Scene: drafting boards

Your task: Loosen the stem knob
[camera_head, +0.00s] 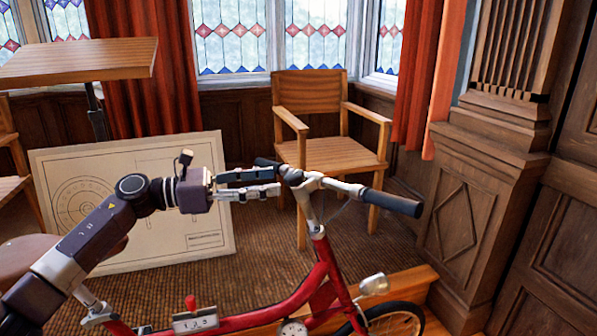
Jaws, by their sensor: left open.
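A red bicycle (328,262) stands in front of me, its handlebar and silver stem (308,205) rising at the middle of the head view. The black right grip (392,203) points toward the lower right. My left gripper (281,180) reaches in from the left, its two fingers open, one above the other, with the tips at the stem's top left side. A small dark and silver part (293,177) of the stem top lies at the fingertips. I cannot tell for sure that it is the stem knob, or whether the fingers touch it. My right gripper is out of view.
A wooden armchair (325,152) stands behind the handlebar. A large drawing board (150,248) leans behind my left arm. A tilted wooden desk top (80,60) is at the upper left. A carved wood pillar (468,215) bounds the right. A headlamp (375,284) sticks out low on the bicycle.

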